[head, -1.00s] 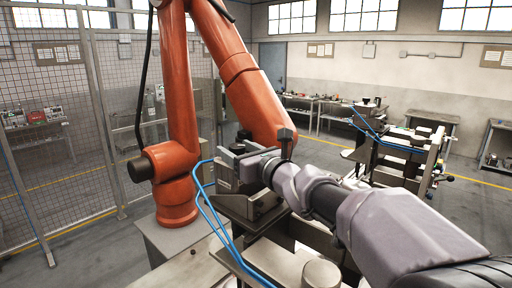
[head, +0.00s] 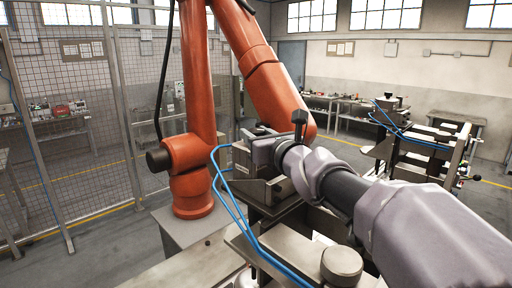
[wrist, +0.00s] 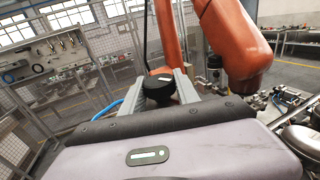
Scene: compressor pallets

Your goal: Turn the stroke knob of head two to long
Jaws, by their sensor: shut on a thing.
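My gripper (wrist: 160,94) is shut on a black round knob (wrist: 158,87) in the wrist view, with one grey finger on each side of it. A short white mark shows on the knob's top, slanting up to the right. No label or scale beside the knob can be read. In the head view my gripper (head: 262,149) is at a dark grey machine head (head: 241,160) on a metal stand; the knob is hidden there. I cannot tell from markings which head this is.
An orange robot arm (head: 197,110) stands close behind the machine head. Blue hoses (head: 221,203) hang along its left side. A wire-mesh fence (head: 80,130) is at the left. Another machine stand (head: 425,158) is at the right, with open floor beyond it.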

